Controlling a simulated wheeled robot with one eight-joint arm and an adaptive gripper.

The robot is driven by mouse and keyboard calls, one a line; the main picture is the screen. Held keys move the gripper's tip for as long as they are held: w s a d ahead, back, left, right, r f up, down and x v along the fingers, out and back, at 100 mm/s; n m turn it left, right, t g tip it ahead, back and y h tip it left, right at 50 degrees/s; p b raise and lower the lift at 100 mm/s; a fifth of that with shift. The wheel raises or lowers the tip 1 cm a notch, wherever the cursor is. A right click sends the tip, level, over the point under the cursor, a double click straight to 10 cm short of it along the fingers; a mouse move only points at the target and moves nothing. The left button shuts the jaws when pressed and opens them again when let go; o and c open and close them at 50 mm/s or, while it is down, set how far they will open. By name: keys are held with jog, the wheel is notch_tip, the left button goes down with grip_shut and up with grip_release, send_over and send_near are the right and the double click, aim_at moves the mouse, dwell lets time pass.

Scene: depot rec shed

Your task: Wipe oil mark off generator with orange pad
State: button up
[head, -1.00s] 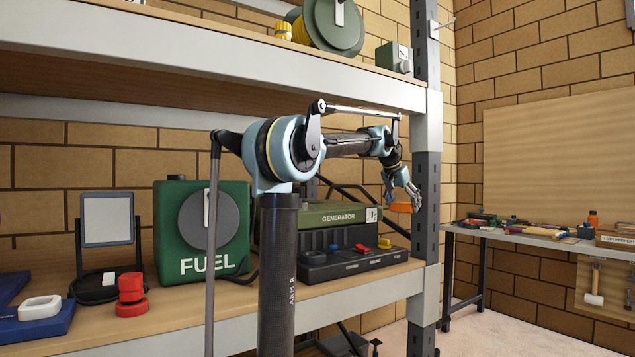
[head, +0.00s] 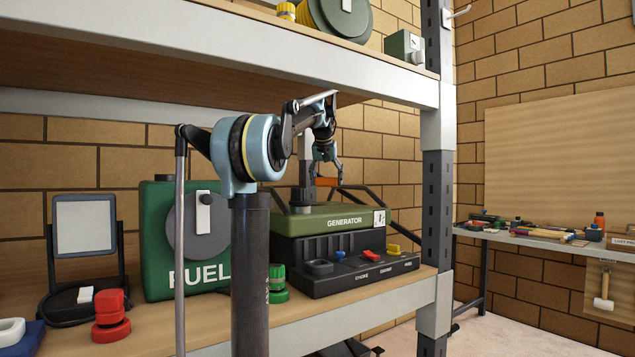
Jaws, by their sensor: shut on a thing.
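The generator (head: 300,222) stands on the middle shelf, with a green top labelled GENERATOR and a black lower body. My gripper (head: 327,179) is above the generator's top, behind its front edge. It is shut on the orange pad (head: 328,183), which shows as a thin orange strip apart from the green top. I cannot make out an oil mark from this angle. My arm hides part of the generator's left side.
A green item (head: 277,283) sits beside the generator. The upper shelf (head: 300,55) overhangs, and a dark post (head: 437,190) stands right.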

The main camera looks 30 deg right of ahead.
jog(key=shift+w+a+f, duration=0.1)
jog(key=shift+f, duration=0.55)
jog(key=shift+w+a+f, duration=0.1)
jog(key=shift+f, duration=2.2)
jog(key=shift+f, duration=0.95)
jog(key=shift+w+a, duration=0.2)
jog(key=shift+w, duration=2.4)
jog(key=shift+w+a, duration=0.15)
jog(key=shift+w, duration=2.4)
jog(key=shift+s+a+r, duration=0.1)
jog(key=shift+a, duration=1.1)
jog(key=shift+s+d, duration=0.1)
jog(key=shift+s, duration=1.7)
jog(key=shift+s+d, duration=0.15)
jog(key=shift+s, duration=1.55)
